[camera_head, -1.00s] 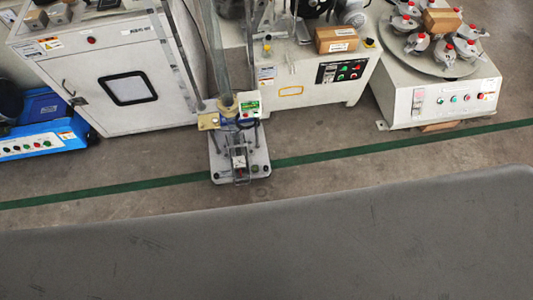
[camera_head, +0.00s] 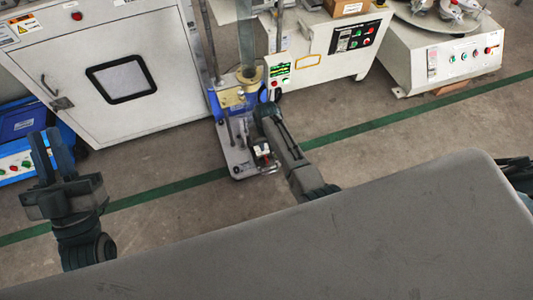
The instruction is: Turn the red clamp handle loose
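My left gripper (camera_head: 50,145) stands at the left with its fingers pointing up the picture. A gap shows between the fingers and they hold nothing. A dark arm of mine reaches to the blue-and-grey testing stand (camera_head: 238,165) in the middle, and its end, which I take as my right gripper (camera_head: 266,112), is beside the stand's right side. Its fingers cannot be made out. A small white and red part (camera_head: 264,150) shows low on the stand, close to this arm. I cannot tell whether it is the red clamp handle.
A white cabinet (camera_head: 150,105) stands behind on the left, with a blue machine (camera_head: 25,130) beside it. A control box (camera_head: 350,45) and a turntable machine with red-topped clamps (camera_head: 450,60) stand to the right. A green line (camera_head: 400,115) crosses the open floor.

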